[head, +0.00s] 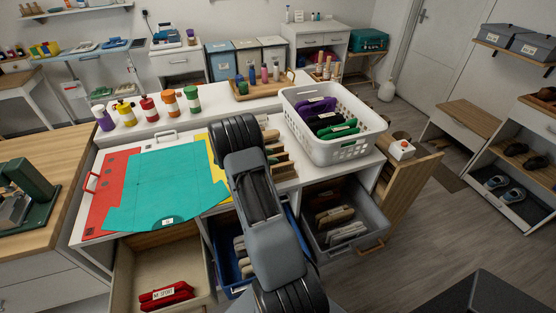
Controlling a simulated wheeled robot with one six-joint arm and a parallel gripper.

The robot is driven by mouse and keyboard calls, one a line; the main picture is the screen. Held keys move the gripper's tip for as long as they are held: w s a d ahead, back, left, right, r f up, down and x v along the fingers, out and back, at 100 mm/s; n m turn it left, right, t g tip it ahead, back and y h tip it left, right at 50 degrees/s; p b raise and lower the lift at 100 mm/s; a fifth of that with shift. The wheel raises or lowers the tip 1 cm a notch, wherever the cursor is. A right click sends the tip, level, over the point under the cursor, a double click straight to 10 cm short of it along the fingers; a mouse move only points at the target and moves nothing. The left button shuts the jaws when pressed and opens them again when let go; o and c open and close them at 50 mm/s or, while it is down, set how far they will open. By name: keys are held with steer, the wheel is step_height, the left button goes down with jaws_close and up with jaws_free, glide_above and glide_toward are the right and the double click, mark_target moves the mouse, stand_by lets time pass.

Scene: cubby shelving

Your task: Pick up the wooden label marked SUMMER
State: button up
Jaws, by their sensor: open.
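I cannot make out a wooden label marked SUMMER in the head view. A rack of wooden slats (281,163) stands on the white worktop, partly hidden behind my arm, and no writing shows on it. A small white tag (167,221) lies at the front edge of a teal folded cloth (165,180), its print too small to read. A red bundle (166,296) with a white printed tag lies in an open drawer at the lower left. My dark arm rises through the middle of the picture. My gripper's fingers do not show.
A white basket (335,150) with purple, black and green folded items stands right of the rack. A grey open bin (345,246) holds beige and grey bundles below it. Several colored bottles (148,108) line the worktop's back.

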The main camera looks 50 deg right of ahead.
steer(key=shift+s+d+f, duration=0.15)
steer(key=shift+d, duration=0.1)
jaws_close()
stand_by(0.4)
